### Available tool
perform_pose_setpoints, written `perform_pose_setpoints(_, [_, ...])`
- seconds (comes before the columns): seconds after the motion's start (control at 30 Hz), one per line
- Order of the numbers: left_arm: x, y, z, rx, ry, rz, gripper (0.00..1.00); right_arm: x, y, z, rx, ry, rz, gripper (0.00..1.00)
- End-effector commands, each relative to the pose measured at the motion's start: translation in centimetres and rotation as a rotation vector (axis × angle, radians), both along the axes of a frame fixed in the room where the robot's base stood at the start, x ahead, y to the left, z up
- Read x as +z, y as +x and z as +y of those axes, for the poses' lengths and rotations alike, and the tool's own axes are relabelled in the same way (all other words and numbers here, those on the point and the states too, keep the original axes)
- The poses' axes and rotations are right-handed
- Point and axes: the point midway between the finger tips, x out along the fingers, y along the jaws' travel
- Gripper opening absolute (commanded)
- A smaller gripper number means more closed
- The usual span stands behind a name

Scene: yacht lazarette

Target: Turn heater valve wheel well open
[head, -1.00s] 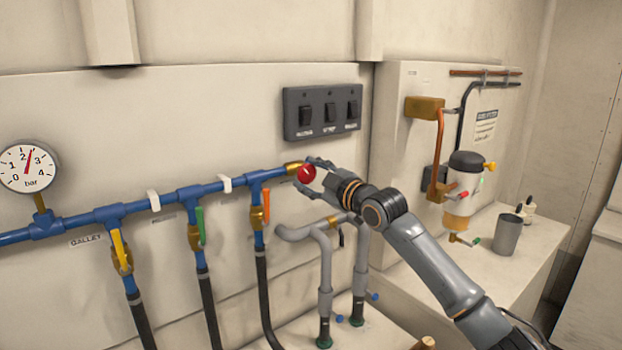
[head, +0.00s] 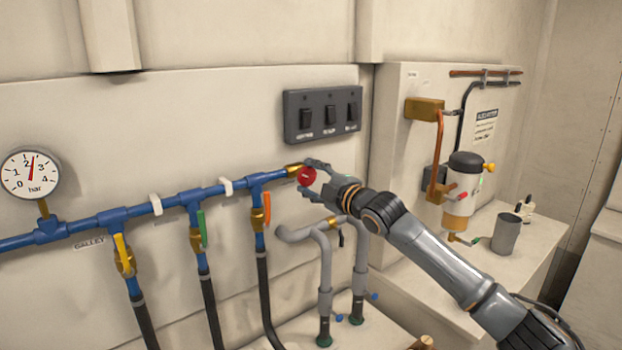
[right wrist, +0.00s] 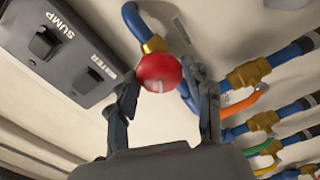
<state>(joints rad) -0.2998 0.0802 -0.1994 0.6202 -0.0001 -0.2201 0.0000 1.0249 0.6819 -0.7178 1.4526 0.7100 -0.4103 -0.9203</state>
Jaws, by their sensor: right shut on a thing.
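The red valve wheel (head: 307,176) sits at the right end of the blue pipe, on a brass fitting (head: 293,168). My right gripper (head: 312,178) reaches it from the right, with its fingers on either side of the wheel. In the right wrist view the red wheel (right wrist: 160,73) is between the two fingertips, and the gripper (right wrist: 165,90) is shut on it. A pale mark shows on the wheel's face. My left gripper is not in view.
Yellow (head: 122,249), green (head: 202,228) and orange (head: 267,208) lever handles hang on the blue pipe to the left. A pressure gauge (head: 30,174) is at far left. A black switch panel (head: 322,115) is above the wheel. Grey pipes (head: 318,240) stand below; a metal cup (head: 506,235) is at right.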

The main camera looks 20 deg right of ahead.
Motion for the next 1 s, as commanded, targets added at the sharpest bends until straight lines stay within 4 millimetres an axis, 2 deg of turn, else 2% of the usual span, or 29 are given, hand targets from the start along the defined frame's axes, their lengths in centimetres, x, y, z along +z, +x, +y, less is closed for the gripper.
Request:
perform_pose_setpoints(0.17, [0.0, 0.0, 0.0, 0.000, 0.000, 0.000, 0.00, -0.2, 0.0, 0.0, 0.000, 0.000, 0.003, 0.19])
perform_pose_setpoints(0.2, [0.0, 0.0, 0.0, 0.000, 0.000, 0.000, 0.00, -0.2, 0.0, 0.0, 0.000, 0.000, 0.003, 0.52])
perform_pose_setpoints(0.3, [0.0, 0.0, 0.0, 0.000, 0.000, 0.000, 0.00, -0.1, 0.0, 0.0, 0.000, 0.000, 0.003, 0.73])
perform_pose_setpoints(0.73, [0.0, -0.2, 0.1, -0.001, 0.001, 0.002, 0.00, -0.1, -0.6, -0.3, 0.000, 0.002, 0.002, 0.73])
perform_pose_setpoints(0.87, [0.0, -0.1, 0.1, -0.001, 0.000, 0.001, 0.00, -0.1, -2.2, -0.9, 0.000, 0.000, 0.000, 0.73])
perform_pose_setpoints(1.0, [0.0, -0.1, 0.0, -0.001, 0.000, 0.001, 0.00, -0.2, -4.9, -1.9, -0.001, -0.003, 0.002, 0.73])
